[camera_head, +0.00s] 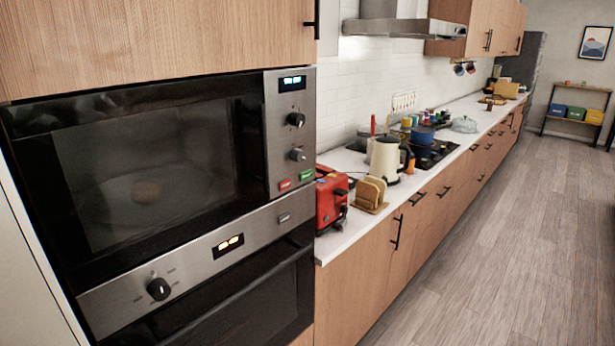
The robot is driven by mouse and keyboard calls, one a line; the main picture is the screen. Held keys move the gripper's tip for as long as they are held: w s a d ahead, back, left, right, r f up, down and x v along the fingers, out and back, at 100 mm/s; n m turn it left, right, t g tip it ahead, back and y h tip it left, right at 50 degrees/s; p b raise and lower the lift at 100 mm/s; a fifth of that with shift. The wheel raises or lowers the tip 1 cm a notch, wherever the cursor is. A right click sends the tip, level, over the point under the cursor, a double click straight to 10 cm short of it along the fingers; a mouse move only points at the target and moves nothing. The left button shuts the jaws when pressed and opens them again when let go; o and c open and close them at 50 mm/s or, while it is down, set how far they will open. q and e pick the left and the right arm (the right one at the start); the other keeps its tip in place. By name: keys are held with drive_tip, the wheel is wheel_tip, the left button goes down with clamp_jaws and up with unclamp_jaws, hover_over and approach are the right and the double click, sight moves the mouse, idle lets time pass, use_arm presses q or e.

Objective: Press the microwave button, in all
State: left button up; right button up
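The microwave (148,165) is built into the cabinet wall on the left, with its dark glass door shut. A faint round shape shows behind the glass. Its steel control panel (290,120) is on the right side, with a lit blue display at the top and two dark knobs below it. At the panel's bottom are a red button (284,185) and a green button (306,175), side by side. Neither of my grippers is in view.
An oven (240,310) with its own knob and lit display sits below the microwave. A red toaster (331,197), a wooden holder (370,194) and a cream kettle (385,158) stand on the counter to the right. The wooden floor (500,230) at right is clear.

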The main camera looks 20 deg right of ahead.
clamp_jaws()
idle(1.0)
